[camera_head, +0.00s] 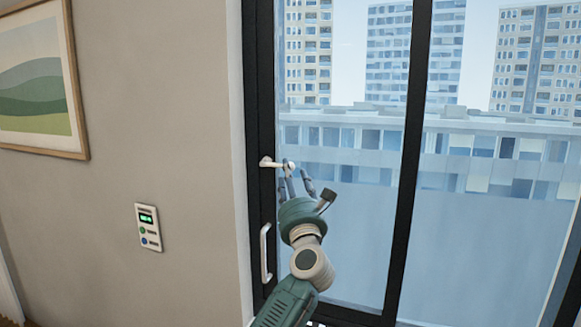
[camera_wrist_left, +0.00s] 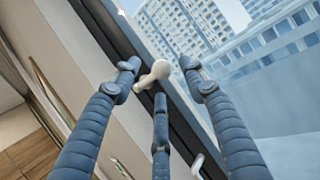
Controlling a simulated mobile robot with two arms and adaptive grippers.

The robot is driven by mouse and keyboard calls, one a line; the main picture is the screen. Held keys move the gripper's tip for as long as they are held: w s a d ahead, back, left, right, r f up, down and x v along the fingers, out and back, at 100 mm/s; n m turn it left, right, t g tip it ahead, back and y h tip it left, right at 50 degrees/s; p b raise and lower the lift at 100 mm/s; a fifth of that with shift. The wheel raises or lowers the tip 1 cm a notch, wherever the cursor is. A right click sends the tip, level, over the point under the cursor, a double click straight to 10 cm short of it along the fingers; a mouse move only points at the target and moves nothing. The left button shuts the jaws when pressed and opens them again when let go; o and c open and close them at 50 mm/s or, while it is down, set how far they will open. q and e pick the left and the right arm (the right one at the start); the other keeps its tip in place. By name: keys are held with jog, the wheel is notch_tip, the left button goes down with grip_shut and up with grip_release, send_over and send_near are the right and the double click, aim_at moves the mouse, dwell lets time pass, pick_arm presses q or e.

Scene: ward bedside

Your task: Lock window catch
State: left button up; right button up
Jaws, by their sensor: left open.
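The window catch (camera_head: 268,163) is a small white lever on the dark left upright of the window frame. It points to the right, about level, in the head view. In the left wrist view the catch (camera_wrist_left: 157,72) shows its rounded end between my fingertips. My left gripper (camera_head: 295,177) has its three fingers spread at the free end of the lever. In the left wrist view the gripper (camera_wrist_left: 160,76) is open, with fingers on both sides of the lever and one below. I cannot tell whether any finger touches it. My right gripper is out of view.
A white pull handle (camera_head: 265,253) stands upright on the same frame below the catch. A dark mullion (camera_head: 404,165) divides the glass. A small control panel (camera_head: 149,228) and a framed picture (camera_head: 40,85) are on the wall to the left.

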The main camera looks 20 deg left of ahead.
pick_arm(q)
jog(key=shift+x, duration=1)
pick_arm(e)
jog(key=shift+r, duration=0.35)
pick_arm(q)
grip_shut()
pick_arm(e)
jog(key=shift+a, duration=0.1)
